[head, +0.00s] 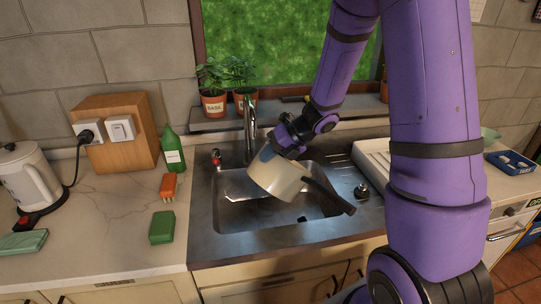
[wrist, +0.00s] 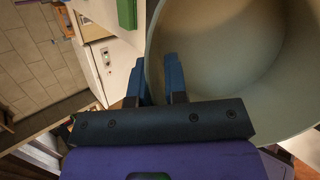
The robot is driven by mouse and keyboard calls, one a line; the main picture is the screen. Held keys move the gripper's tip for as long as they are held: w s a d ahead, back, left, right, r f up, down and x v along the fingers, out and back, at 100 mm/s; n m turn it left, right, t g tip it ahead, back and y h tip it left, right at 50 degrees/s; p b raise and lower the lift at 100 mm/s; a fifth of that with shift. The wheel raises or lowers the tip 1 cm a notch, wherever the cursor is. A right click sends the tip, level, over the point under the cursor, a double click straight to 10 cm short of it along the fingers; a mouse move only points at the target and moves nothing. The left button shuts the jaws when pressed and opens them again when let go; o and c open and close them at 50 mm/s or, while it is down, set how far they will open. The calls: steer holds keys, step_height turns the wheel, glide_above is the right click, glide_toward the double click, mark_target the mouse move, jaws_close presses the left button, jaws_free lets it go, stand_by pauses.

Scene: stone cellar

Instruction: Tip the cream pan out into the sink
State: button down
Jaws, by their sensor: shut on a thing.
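The cream pan (head: 274,180) is held tilted over the sink (head: 235,212), with its black handle (head: 330,194) pointing down to the right. My gripper (head: 270,152) is shut on the pan's rim at its upper side. In the wrist view the blue fingers (wrist: 160,84) sit at the rim, and the pan's pale inside (wrist: 225,50) fills the upper right. I see no contents in the part of the inside that shows. Part of the sink's basin is hidden behind the pan.
The tap (head: 250,125) rises just behind the pan. A white dish rack (head: 372,160) stands to the right. A green bottle (head: 173,150), an orange brush (head: 168,187) and a green sponge (head: 162,227) are on the left counter. Potted herbs (head: 213,103) stand on the sill.

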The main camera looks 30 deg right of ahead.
mark_target(262, 166)
steer(key=shift+a+f+h, duration=0.25)
steer(key=shift+a+h, duration=0.15)
steer(key=shift+f, duration=0.15)
steer(key=shift+a+h, duration=0.1)
steer(key=shift+h, duration=0.2)
steer(key=shift+a+f+n+h, duration=0.3)
steer(key=shift+f+h, duration=0.2)
steer(key=shift+s+a+f+h, duration=0.15)
steer(key=shift+a+h, duration=0.25)
steer(key=shift+h, duration=0.3)
steer(key=shift+f, duration=0.1)
